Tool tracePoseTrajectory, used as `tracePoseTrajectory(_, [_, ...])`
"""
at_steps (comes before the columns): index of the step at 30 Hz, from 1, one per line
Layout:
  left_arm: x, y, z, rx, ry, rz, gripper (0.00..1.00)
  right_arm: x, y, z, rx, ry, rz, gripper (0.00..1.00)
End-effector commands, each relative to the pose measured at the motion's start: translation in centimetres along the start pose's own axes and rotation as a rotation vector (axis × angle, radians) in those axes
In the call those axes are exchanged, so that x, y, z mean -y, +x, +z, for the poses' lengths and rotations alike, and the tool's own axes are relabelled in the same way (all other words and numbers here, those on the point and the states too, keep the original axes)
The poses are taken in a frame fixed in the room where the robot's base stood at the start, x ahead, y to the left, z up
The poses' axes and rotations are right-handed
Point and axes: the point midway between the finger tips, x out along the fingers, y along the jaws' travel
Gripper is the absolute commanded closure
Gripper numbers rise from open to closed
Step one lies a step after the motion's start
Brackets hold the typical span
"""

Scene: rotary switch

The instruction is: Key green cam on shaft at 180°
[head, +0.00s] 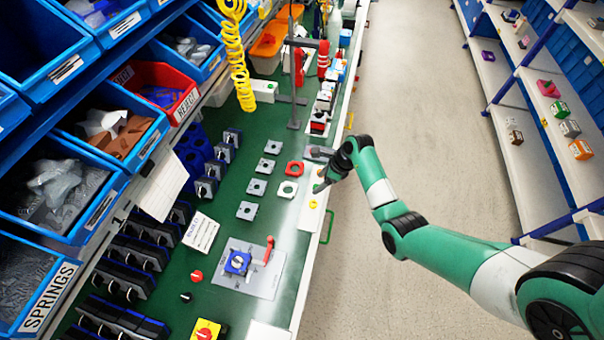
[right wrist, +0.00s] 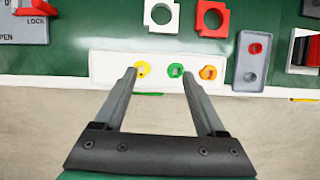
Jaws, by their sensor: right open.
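The green cam (right wrist: 176,70) is a small round piece with a hole, lying on the white tray between a yellow cam (right wrist: 143,68) and an orange cam (right wrist: 208,72). My right gripper (right wrist: 159,73) is open and empty, its fingertips over the tray's near part. The green cam appears between the fingers, closer to the right one; contact cannot be told. In the head view the yellow cam (head: 313,204) shows, while the arm and gripper (head: 321,187) cover the tray's far part. A blue switch body (head: 238,263) with a pale top sits on a grey plate; its shaft is too small to make out.
The white tray (right wrist: 110,72) lies along the bench's front edge. A red lever (head: 268,250) stands on the grey plate. Square grey and red frames (head: 291,169) lie beyond the tray. A grey tray (right wrist: 242,76) holds a red disc. Blue bins line the left; the aisle is clear.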

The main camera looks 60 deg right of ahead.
Motion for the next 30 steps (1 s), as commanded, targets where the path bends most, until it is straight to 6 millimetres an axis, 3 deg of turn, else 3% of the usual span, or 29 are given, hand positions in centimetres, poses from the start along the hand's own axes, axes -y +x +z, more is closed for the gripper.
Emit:
tracePoseTrajectory(1, [0.0,1.7,-1.6,0.001,-0.001,0.001,0.50,0.9,-2.4,-1.0,-0.005,0.047,-0.008,0.27])
tracePoseTrajectory(3, [0.0,2.0,-1.8,0.001,-0.001,0.001,0.50,1.7,-3.0,-2.2,-0.008,0.082,-0.017,0.27])
tracePoseTrajectory(8, [0.0,1.7,-1.5,0.002,-0.001,0.001,0.50,2.2,-2.9,-2.8,-0.005,0.097,-0.025,0.27])
tracePoseTrajectory(18, [0.0,-0.6,0.6,0.002,-0.001,0.001,0.50,2.4,2.9,-2.7,-0.002,0.093,-0.025,0.27])
tracePoseTrajectory(26, [0.0,-0.9,0.9,0.002,-0.001,0.000,0.50,2.5,3.9,-2.6,-0.001,0.094,-0.027,0.27])
tracePoseTrajectory(30, [0.0,-2.4,2.2,0.002,-0.001,0.000,0.50,2.6,6.5,-2.6,-0.002,0.093,-0.025,0.27])
